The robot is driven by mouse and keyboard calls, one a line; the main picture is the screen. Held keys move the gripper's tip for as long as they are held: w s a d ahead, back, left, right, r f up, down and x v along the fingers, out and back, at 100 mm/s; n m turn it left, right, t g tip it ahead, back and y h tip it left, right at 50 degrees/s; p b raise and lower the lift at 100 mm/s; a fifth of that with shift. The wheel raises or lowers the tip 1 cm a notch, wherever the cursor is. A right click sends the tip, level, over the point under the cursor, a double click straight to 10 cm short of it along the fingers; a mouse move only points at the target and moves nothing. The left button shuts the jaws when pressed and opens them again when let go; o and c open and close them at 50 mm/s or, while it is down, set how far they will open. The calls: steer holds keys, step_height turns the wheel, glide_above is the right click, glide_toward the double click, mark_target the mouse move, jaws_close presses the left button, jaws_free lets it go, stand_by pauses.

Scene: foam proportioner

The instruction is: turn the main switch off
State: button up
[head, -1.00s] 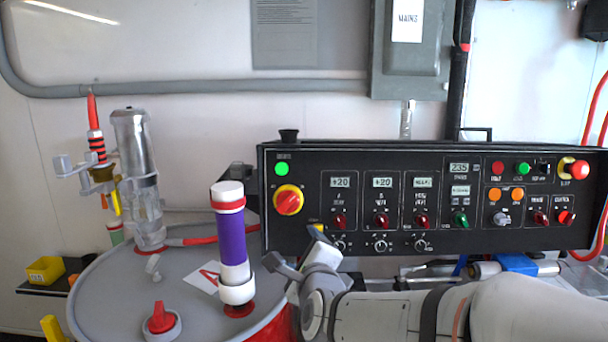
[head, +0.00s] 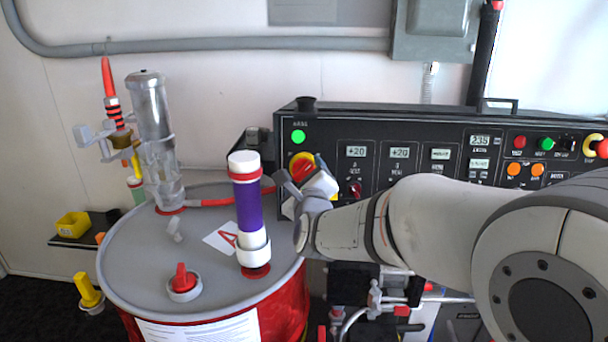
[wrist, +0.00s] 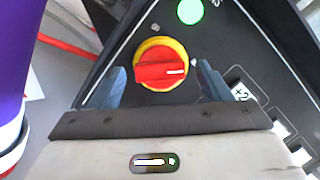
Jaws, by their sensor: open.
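The main switch is a red rotary knob on a yellow round base at the left end of the black control panel. In the head view the switch (head: 302,168) is partly hidden by my gripper (head: 297,186). In the wrist view the red knob (wrist: 162,72) shows whole, its handle lying roughly sideways with a white mark at its right end. My gripper (wrist: 160,86) is open, with one finger on each side of the knob. I cannot tell whether either finger touches it. A lit green lamp (wrist: 189,11) sits just above the switch.
A red drum (head: 205,205) with a grey lid stands left of the panel. A purple-and-white cylinder (head: 248,212) stands on it, close to my gripper. The black control panel (head: 370,120) with displays and knobs extends to the right, partly behind my arm.

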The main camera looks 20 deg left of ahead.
steer(key=shift+c, duration=0.4)
steer(key=c, duration=0.9)
